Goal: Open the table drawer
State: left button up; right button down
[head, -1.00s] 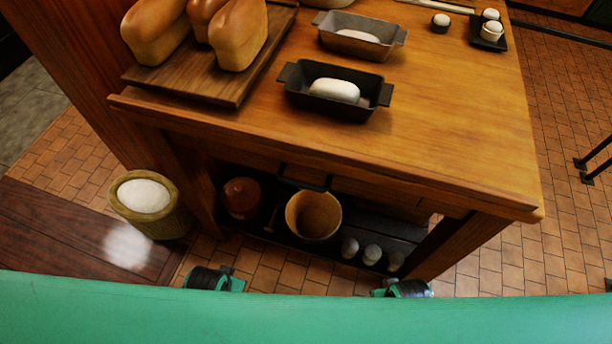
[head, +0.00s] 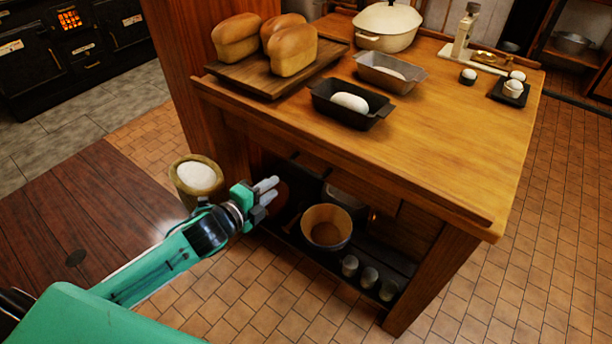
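The wooden table (head: 450,120) stands in the middle and right of the head view. Its drawer front lies in deep shade under the overhanging top, and a dark handle (head: 300,160) shows faintly there. I see no clear sign that the drawer is pulled out. My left gripper (head: 267,190) is in front of the table's left part, left of the handle and apart from it in the picture. Its two pale fingers point right and appear close together with nothing seen between them; their exact gap is unclear. My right gripper is not in view.
On the table are a bread board (head: 232,84) with loaves, a dark loaf tin (head: 378,118), a lighter tin (head: 410,82), a white pot (head: 388,25) and eggs.

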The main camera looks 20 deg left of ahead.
aim_at(302, 166)
pick_arm(q)
jog(key=x, duration=1.3)
jog(key=shift+w+f, duration=0.1)
jog(key=shift+w, duration=0.1)
grip_shut()
